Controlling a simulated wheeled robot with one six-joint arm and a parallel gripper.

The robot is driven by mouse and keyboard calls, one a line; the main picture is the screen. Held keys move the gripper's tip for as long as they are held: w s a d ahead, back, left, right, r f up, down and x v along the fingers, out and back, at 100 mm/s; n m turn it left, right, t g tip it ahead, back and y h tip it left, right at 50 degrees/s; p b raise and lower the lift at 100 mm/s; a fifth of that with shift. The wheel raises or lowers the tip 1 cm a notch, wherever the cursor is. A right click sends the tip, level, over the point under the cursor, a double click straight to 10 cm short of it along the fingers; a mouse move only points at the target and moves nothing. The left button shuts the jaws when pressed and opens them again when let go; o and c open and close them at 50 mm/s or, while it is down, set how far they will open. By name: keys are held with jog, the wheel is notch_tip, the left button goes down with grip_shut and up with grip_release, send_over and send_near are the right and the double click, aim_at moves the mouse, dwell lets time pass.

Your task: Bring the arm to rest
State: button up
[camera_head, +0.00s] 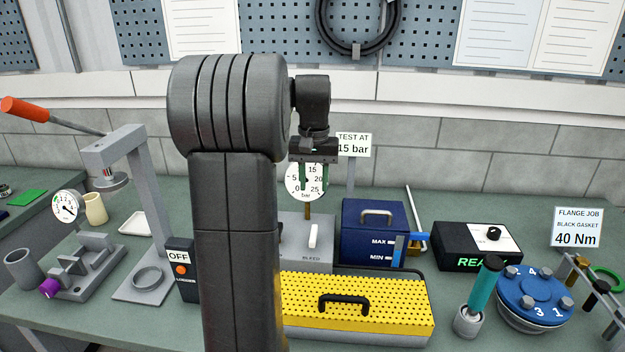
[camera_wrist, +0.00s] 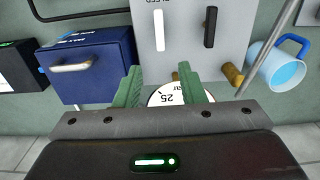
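My gripper (camera_head: 313,178) hangs from my arm above the back of the bench, in front of the pressure gauge (camera_head: 297,181). Its two green fingers point down and stand apart with nothing held between them. In the wrist view the gripper (camera_wrist: 163,88) also shows its fingers spread, with the gauge dial (camera_wrist: 168,96) partly visible beyond them. My arm stands upright across the middle of the head view and hides part of the bench.
Below the gripper are a grey bleed box (camera_head: 318,262), a blue tank (camera_head: 362,245) and a yellow perforated case lid (camera_head: 350,292). A black box reading READY (camera_head: 455,258), a teal-handled tool (camera_head: 485,285) and a blue flange (camera_head: 533,298) stand right. A lever press (camera_head: 120,158) stands left.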

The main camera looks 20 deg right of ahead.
aim_at(315, 231)
notch_tip(315, 231, down, 14)
jog(key=shift+p, duration=0.55)
dwell(0.4)
notch_tip(315, 231, up, 14)
jog(key=b, duration=0.1)
notch_tip(315, 231, down, 13)
jog(key=shift+f+p, duration=0.2)
jog(key=shift+p, duration=0.3)
jog(key=shift+f, duration=0.3)
jog(key=m, duration=0.6)
jog(key=shift+s+d+m, duration=0.15)
jog(key=shift+s+m, duration=0.05)
jog(key=shift+m, duration=0.1)
jog(key=shift+r, duration=0.1)
